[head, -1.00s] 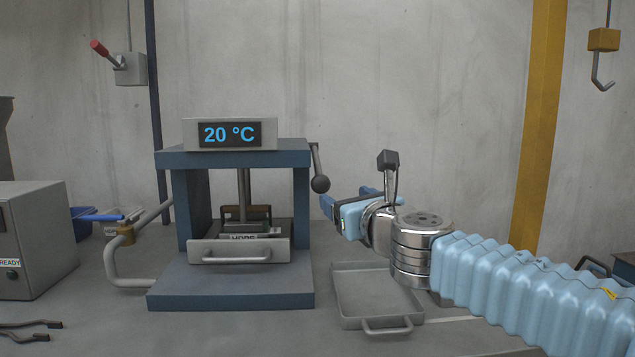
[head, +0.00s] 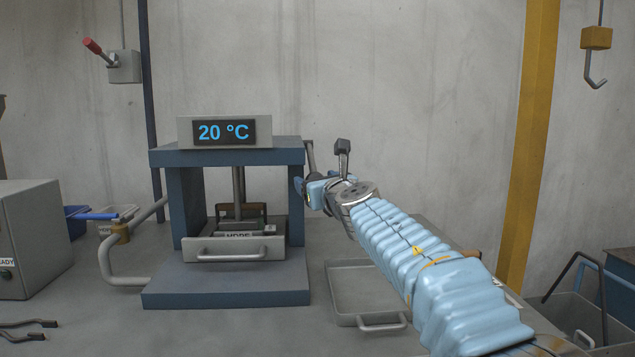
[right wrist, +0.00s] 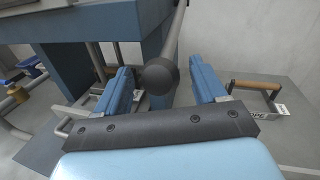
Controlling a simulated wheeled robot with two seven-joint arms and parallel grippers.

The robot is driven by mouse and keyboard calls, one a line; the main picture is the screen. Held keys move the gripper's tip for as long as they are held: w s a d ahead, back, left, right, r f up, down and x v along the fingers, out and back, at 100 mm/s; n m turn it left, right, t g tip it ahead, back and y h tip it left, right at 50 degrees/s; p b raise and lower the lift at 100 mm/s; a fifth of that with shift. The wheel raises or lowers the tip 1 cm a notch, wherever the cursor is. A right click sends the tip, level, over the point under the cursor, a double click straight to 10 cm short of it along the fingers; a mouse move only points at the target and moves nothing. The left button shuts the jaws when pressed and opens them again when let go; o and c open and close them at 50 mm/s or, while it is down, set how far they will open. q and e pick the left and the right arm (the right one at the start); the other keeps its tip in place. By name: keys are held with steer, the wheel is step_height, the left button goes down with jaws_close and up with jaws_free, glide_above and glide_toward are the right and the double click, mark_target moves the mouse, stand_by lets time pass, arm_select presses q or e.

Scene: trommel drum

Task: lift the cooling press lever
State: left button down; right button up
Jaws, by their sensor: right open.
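The cooling press (head: 224,298) is a blue frame with a display reading 20 °C. Its lever (head: 310,156) hangs down on the press's right side; in the head view my right gripper (head: 302,188) hides its lower end. In the right wrist view the lever's dark ball knob (right wrist: 160,76) sits between the two blue fingers of my open right gripper (right wrist: 163,88), with gaps visible on both sides. The fingers point toward the press. My left gripper is not in view.
A drawer with a handle (head: 235,254) sits in the press. An empty grey tray (head: 340,312) lies on the bench below my right arm. A bent grey pipe handle (head: 108,262) stands left of the press. A grey box (head: 35,225) is at far left.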

jaws_close()
step_height(320, 180, up, 9)
steer(key=shift+s+d+f, duration=0.1)
steer(key=shift+d+f, duration=0.05)
steer(key=shift+f, duration=0.05)
steer(key=shift+r, duration=0.5)
